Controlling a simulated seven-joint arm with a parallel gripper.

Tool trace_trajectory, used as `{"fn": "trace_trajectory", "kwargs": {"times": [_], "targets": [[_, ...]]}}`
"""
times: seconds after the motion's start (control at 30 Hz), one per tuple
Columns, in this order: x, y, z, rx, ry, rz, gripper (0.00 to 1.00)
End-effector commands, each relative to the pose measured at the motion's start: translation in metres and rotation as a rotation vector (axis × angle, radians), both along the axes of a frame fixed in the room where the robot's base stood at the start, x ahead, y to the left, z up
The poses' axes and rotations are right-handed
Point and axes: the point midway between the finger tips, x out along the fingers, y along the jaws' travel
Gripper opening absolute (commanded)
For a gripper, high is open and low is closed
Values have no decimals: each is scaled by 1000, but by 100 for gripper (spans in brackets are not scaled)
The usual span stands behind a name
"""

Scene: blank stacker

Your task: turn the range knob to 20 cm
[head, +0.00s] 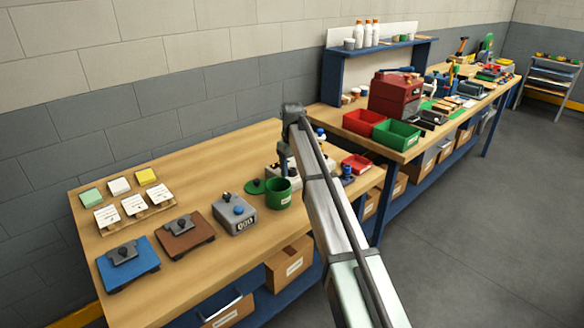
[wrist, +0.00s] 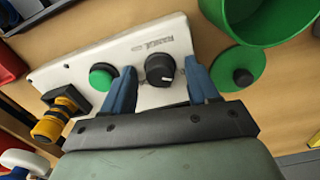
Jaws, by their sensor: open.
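The range knob (wrist: 160,69) is a round black knob on a white panel (wrist: 70,68) printed RANGE. In the wrist view my gripper (wrist: 162,88) is open, with one blue finger on each side of the knob. A small gap seems to show on both sides; I cannot tell whether either finger touches it. The scale marks and the knob's setting are too small to read. In the head view my gripper (head: 284,172) points down over the white panel (head: 271,171), and my arm hides much of it, including the knob.
A green button (wrist: 102,76) and a yellow-and-black part (wrist: 58,115) sit left of the knob. A green cup (wrist: 232,28) and green lid (wrist: 232,85) lie close on the right. A grey box (head: 234,222) stands farther left.

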Motion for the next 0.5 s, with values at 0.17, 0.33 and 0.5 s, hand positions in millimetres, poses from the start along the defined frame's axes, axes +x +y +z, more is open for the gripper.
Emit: {"fn": "trace_trajectory", "kwargs": {"times": [0.17, 0.33, 0.5], "targets": [[0, 0, 0, 0, 0, 0, 58], [0, 0, 0, 0, 0, 0, 42], [0, 0, 0, 0, 0, 0, 26]]}}
